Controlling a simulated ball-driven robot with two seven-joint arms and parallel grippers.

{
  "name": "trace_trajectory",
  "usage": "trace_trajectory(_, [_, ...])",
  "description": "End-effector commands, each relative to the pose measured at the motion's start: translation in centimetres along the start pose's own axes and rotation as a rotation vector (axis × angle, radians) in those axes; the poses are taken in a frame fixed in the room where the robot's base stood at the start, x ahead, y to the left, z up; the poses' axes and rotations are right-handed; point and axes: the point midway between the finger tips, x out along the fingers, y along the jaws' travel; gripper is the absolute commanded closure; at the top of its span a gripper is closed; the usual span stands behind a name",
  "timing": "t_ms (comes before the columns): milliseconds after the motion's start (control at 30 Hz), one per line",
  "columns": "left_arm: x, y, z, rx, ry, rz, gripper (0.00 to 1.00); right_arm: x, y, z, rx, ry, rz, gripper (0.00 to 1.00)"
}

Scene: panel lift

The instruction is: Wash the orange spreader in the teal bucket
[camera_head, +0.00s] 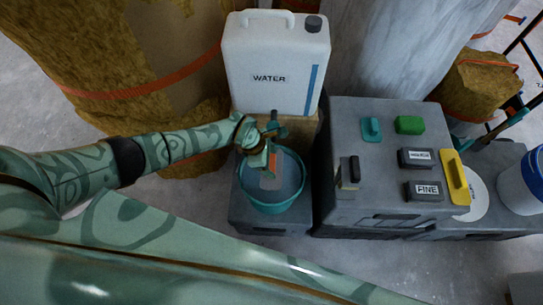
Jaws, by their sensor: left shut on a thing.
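The teal bucket (278,209) stands on a dark grey crate in the middle of the view, with greyish water (290,182) inside. My left gripper (268,148) is over the back of the bucket, shut on the orange spreader (272,162). The spreader points down inside the rim, and its pale lower part shows against the water. I cannot tell how deep it is in the water. The gripper hides part of its handle. My right gripper is out of view.
A white water canister (273,68) stands behind the bucket. A grey case (373,200) to the right bears a green block (409,124), a teal tool (371,129), grey blocks and a yellow float (456,177). Insulation rolls (120,60) stand at the left.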

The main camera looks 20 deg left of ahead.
Motion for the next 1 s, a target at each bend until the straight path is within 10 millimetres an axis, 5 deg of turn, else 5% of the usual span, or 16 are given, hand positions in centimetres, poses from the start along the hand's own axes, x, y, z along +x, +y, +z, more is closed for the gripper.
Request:
trace_trajectory(500, [6.9,-0.1,-3.0,-0.002,0.0,-0.003,0.53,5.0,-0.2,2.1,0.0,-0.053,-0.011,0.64])
trace_trajectory(1000, [7.2,0.0,-3.0,0.0,-0.002,0.0,0.53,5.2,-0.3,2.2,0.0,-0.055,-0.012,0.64])
